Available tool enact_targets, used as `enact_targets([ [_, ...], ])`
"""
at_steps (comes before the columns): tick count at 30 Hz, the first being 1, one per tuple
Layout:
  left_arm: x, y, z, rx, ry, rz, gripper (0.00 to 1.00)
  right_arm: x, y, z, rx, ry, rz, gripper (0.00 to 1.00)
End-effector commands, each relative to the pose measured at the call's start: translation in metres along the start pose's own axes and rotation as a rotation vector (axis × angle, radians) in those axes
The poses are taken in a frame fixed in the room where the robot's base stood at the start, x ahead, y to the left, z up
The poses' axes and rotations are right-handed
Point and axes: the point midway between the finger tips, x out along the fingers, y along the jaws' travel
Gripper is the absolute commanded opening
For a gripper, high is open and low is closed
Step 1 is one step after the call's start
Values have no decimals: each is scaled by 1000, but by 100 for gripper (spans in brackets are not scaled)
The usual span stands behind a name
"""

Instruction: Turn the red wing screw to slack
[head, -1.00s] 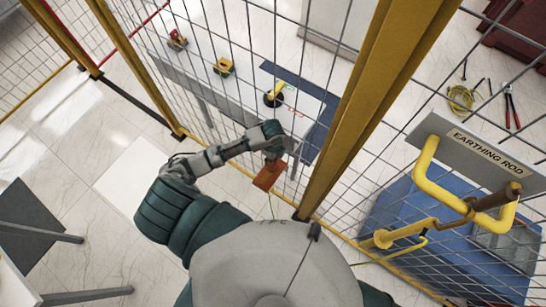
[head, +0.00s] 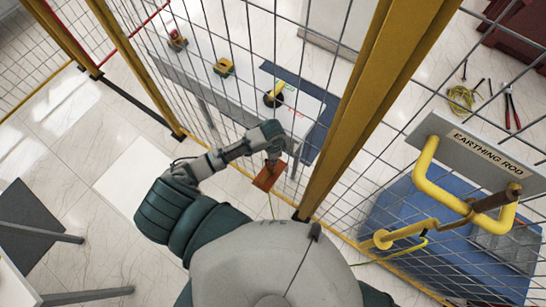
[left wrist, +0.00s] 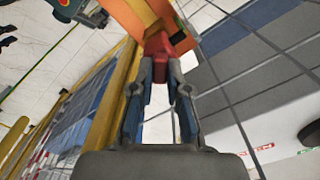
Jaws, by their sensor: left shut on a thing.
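The red wing screw (left wrist: 163,47) shows in the left wrist view, at the lower edge of an orange block (left wrist: 130,14). My left gripper (left wrist: 161,70) is shut on the screw, with one finger on each side of it. In the head view, my left gripper (head: 273,162) is in front of the mesh fence, just above the orange block (head: 267,177). The screw is too small and covered to make out clearly in the head view. My right gripper is not in view.
A yellow fence post (head: 345,110) stands right of my left gripper, and wire mesh runs behind it. Beyond the mesh is a table (head: 300,103) with several yellow items. An earthing rod sign (head: 487,150) and yellow bent handle (head: 425,165) are at the right.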

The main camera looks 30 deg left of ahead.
Motion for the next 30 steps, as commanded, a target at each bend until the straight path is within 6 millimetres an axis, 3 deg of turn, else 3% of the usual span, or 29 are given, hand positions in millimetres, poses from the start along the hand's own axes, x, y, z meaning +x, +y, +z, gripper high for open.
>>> enact_targets([
  [30, 2, 3, 1, -963, -8, 5, 0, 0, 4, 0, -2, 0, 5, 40],
])
